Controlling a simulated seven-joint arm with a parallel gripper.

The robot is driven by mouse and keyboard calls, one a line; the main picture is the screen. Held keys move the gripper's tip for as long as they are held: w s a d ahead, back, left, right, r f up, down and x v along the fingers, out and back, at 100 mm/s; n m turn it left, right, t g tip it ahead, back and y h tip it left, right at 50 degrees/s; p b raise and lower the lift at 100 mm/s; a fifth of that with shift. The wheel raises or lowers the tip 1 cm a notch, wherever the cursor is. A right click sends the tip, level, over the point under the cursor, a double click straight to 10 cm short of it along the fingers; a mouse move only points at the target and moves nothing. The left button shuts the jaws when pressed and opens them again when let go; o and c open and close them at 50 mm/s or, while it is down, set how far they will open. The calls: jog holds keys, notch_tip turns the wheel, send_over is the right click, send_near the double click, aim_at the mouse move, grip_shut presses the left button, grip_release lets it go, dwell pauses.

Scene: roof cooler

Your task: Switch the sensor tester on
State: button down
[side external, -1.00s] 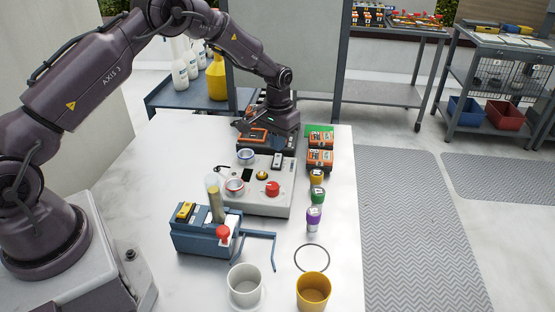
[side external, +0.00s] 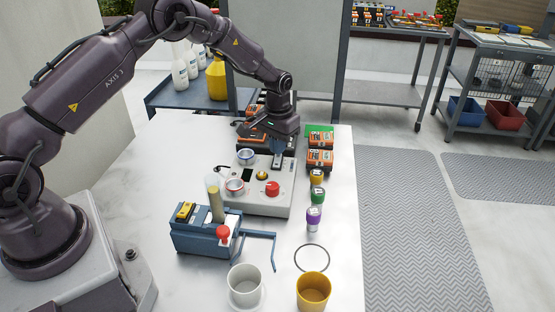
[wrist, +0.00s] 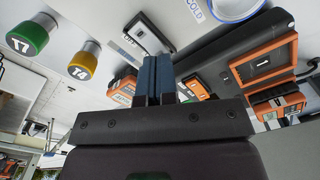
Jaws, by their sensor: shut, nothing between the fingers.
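The sensor tester (side external: 255,206) is a light grey box on the white table, with a red knob (side external: 272,188), a yellow button (side external: 261,175), a small dark display and two round cups with coloured rims on top. A rocker switch in a dark frame (wrist: 148,33) sits at its back right corner and shows clearly in the wrist view. My gripper (side external: 277,153) is shut and empty, with its blue fingers pointing down just above this switch. They also show in the wrist view (wrist: 155,62), close beside the switch. I cannot tell whether they touch it.
Orange sensor units (side external: 321,150) stand behind and right of the tester. Yellow, green and purple capped pots (side external: 314,217) line its right side. A blue fixture (side external: 200,238) with a red knob stands in front, with a white cup (side external: 245,286) and a yellow cup (side external: 313,291) nearer.

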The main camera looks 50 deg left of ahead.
aim_at(269, 167)
jog(key=shift+f, duration=0.75)
jog(key=shift+r, duration=3.55)
jog(key=shift+s+f, duration=0.15)
jog(key=s+d+r+m+t, duration=0.1)
jog(key=s+d+r, duration=0.3)
jog(key=s+r, duration=0.7)
jog(key=s+d+r+m+t, duration=0.2)
jog(key=s+d+r+t, duration=0.2)
jog(key=s+r, duration=0.7)
jog(key=s+d, duration=0.1)
jog(key=s, duration=0.7)
jog(key=shift+r+t, duration=0.3)
jog(key=shift+r, duration=0.1)
